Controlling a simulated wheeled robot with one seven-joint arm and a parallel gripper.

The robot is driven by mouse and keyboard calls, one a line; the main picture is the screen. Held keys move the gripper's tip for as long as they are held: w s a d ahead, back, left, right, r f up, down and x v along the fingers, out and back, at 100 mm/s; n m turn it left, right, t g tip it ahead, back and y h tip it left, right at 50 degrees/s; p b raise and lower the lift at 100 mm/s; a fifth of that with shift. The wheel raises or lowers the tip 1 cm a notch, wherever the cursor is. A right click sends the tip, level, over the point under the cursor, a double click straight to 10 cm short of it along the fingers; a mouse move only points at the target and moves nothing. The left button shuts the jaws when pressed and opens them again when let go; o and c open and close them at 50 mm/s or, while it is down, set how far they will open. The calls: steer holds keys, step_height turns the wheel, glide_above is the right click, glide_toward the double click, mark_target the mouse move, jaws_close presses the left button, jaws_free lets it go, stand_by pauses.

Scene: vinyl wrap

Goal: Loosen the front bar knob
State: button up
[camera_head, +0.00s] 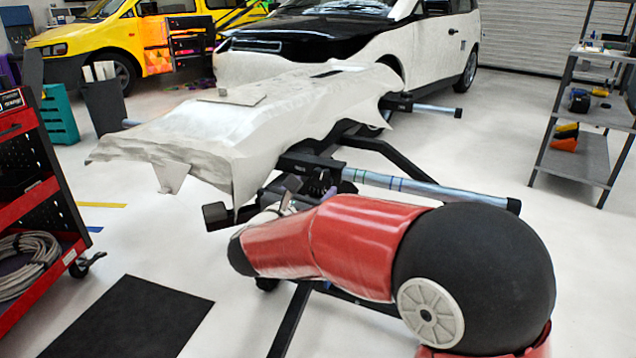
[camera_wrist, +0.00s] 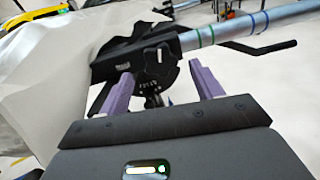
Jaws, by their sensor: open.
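My red arm reaches toward that clamp and hides most of my gripper and the knob there.
A crumpled white sheet (camera_head: 240,130) lies over the stand, close to the clamp. A second bar (camera_head: 435,108) sticks out farther back. A red tool cart (camera_head: 25,190) stands left and a grey shelf (camera_head: 590,155) right. A black mat (camera_head: 130,318) lies on open floor.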

mark_target(320, 181)
steer(key=shift+x, duration=1.8)
steer(key=shift+c, duration=0.2)
steer(key=c, duration=0.9)
